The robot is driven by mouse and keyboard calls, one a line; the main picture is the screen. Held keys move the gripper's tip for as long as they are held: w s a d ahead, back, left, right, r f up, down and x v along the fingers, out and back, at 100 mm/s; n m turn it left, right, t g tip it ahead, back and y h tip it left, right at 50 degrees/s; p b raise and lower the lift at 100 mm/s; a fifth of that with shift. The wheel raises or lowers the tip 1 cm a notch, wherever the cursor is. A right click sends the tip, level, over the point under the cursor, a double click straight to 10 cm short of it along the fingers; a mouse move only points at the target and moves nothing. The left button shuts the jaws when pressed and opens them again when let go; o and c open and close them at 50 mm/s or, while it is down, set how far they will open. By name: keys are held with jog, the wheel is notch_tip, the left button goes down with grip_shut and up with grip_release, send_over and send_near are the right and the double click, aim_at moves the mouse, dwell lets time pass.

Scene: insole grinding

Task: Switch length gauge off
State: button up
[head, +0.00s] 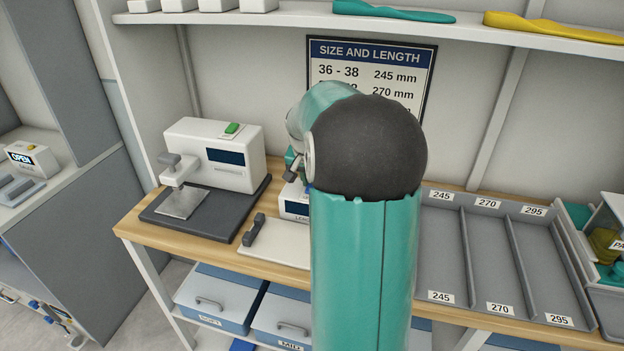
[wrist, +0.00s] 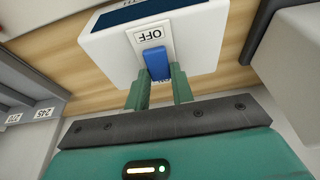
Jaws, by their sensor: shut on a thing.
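The length gauge (head: 291,209) is a white box with a dark display on the wooden bench, largely hidden behind my arm in the head view. In the wrist view its white housing (wrist: 100,48) fills the top, with a dark display panel. A blue rocker switch (wrist: 154,61) sits on it beside a plate reading OFF, which shows upside down. My gripper (wrist: 158,76) has its two green fingers at the near end of the blue switch, shut on it. The fingertips' exact contact is partly hidden. In the head view the switch is hard to make out.
A white press-like machine (head: 222,155) on a dark base stands left of the gauge. A grey tray (head: 448,252) with lanes marked 245, 270 and 295 lies to the right. A size chart (head: 370,60) hangs behind. Blue drawers (head: 222,298) are below the bench.

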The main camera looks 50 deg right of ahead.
jog(key=o, duration=1)
jog(key=shift+r, duration=0.1)
jog(key=v, duration=1.3)
jog(key=shift+r, duration=0.3)
jog(key=shift+a, duration=0.1)
